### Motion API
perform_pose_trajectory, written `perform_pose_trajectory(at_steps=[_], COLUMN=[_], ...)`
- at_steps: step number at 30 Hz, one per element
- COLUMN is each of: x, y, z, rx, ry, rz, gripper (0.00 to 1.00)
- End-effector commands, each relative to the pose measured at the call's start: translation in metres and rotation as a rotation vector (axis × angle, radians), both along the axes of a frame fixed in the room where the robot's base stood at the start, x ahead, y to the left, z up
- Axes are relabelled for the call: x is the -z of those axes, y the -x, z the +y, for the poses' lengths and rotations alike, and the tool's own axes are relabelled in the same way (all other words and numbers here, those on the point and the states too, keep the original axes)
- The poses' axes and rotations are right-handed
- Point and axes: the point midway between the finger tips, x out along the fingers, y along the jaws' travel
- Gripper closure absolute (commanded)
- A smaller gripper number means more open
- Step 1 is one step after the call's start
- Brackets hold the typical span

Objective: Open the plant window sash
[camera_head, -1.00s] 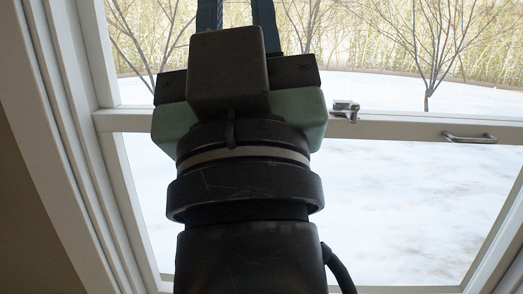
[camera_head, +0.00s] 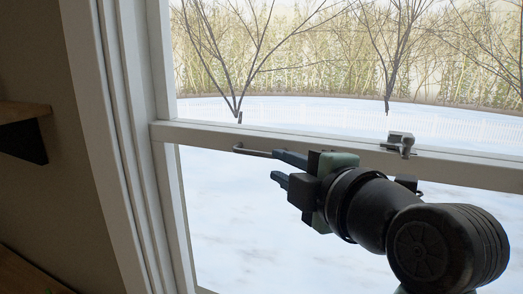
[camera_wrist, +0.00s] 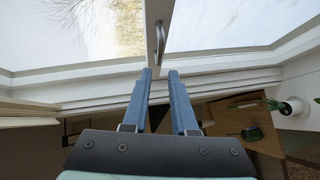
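The window sash (camera_head: 230,215) is white-framed, and its top rail (camera_head: 345,167) meets the upper sash at mid-height. A thin metal pull handle (camera_head: 248,152) sits near the rail's left end; it also shows in the wrist view (camera_wrist: 160,38). A metal latch (camera_head: 400,142) is on the rail further right. My gripper (camera_head: 276,166) is open, with its fingers pointing left at the handle. In the wrist view the fingertips (camera_wrist: 160,72) are apart, and the handle lies just beyond the gap. I cannot tell whether a finger touches it. Part of the rail's right side is hidden behind my arm.
The window's left jamb (camera_head: 125,130) stands left of my gripper. A wooden shelf (camera_head: 22,112) juts from the wall at far left. In the wrist view, a white pot with a plant (camera_wrist: 292,106) stands at the right, near wooden furniture (camera_wrist: 240,116).

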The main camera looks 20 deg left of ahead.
Motion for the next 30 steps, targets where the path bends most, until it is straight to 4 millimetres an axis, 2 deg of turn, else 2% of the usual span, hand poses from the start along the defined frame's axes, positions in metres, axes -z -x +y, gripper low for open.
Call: perform_pose_trajectory(at_steps=[9, 15, 21, 28, 29, 30], x=[0.006, 0.011, 0.015, 0.016, 0.016, 0.016], y=[-0.047, -0.068, -0.077, -0.077, -0.077, -0.077], z=[0.047, 0.066, 0.073, 0.073, 0.073, 0.073], rx=[-0.002, 0.000, 0.003, 0.004, 0.004, 0.004], ry=[-0.001, -0.002, -0.001, -0.002, -0.002, -0.002], rz=[0.005, 0.002, 0.001, 0.000, 0.000, 0.000], gripper=[0.74, 0.74, 0.74, 0.74, 0.76, 0.83])
